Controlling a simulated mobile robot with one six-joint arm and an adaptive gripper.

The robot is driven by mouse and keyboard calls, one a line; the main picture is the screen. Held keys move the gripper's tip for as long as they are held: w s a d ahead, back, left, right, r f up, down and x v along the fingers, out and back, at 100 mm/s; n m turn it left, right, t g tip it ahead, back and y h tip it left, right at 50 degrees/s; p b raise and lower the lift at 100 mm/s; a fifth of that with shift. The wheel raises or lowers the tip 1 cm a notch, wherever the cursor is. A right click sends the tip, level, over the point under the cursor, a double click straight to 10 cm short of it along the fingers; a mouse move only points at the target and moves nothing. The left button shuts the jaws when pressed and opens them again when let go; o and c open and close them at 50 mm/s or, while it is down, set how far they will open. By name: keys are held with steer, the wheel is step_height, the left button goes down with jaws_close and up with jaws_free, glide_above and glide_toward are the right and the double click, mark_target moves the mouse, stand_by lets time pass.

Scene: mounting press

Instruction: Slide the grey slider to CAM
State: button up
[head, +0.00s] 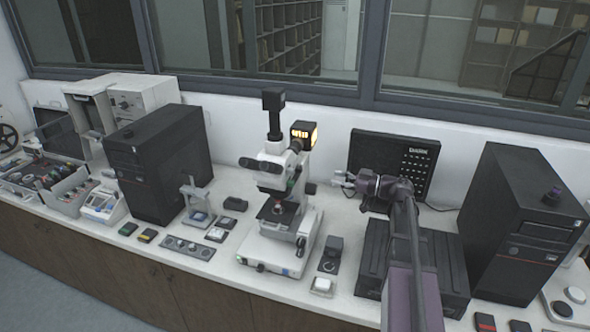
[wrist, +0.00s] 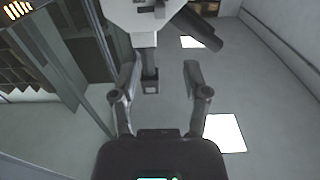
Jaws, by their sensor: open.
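The white microscope (head: 285,185) stands on the bench in the middle of the head view, with dark eyepieces and a black camera (head: 273,99) on a tube at its top. I cannot make out the grey slider or a CAM mark in either view. My gripper (head: 345,182) is open and empty, to the right of the microscope head and apart from it. In the wrist view my gripper (wrist: 160,78) shows both fingers spread. The microscope head (wrist: 150,14) shows upside down at the top, and its camera (wrist: 150,82) appears between the fingers, farther off.
A lamp housing (head: 303,135) sticks out behind the microscope head, on the gripper's side. A black panel (head: 390,160) leans on the wall behind my arm. Black computer towers (head: 165,160) stand on both sides. Small boxes (head: 322,286) lie near the microscope base.

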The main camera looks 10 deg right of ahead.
mark_target(290, 171)
steer(key=shift+a, duration=0.1)
steer(key=x, duration=1.3)
steer(key=shift+w+a, duration=0.2)
steer(key=shift+a, duration=0.05)
jaws_close()
